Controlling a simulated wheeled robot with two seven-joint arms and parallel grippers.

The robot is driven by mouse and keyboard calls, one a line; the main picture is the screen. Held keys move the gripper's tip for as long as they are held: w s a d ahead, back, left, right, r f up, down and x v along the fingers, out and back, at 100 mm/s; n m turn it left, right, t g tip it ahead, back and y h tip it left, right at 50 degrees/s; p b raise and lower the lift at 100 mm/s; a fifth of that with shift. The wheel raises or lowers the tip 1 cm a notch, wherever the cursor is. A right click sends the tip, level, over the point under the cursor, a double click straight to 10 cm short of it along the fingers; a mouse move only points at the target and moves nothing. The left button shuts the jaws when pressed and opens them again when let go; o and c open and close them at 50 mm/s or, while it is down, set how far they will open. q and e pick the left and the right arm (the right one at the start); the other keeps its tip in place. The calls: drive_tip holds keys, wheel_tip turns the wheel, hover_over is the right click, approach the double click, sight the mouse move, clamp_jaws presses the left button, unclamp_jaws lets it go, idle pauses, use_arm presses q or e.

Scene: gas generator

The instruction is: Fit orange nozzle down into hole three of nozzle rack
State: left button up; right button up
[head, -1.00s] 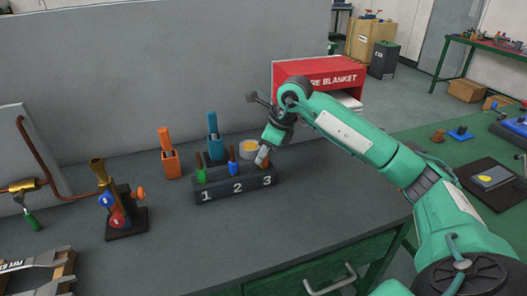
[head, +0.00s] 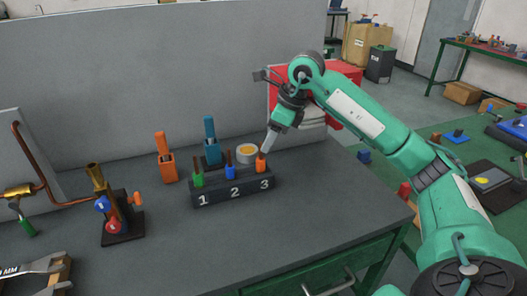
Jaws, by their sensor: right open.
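The dark nozzle rack (head: 233,190) stands on the bench, with the numbers 1, 2 and 3 on its front. The orange nozzle (head: 260,164) stands upright at hole three, at the rack's right end; how deep it sits is too small to tell. A green nozzle (head: 198,179) is at hole one and a blue nozzle (head: 230,172) at hole two. My right gripper (head: 269,146) is open, just above and slightly right of the orange nozzle, pointing down. My left gripper is not in view.
Behind the rack stand an orange holder (head: 168,168), a blue holder (head: 212,150) and a round tin (head: 246,153). A brass-topped fixture (head: 120,222) is at left. A red box (head: 345,72) is partly behind my arm. The bench front is clear.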

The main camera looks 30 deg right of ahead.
drive_tip(key=v, duration=0.6)
drive_tip(key=shift+r, duration=0.2)
drive_tip(key=shift+d, duration=0.1)
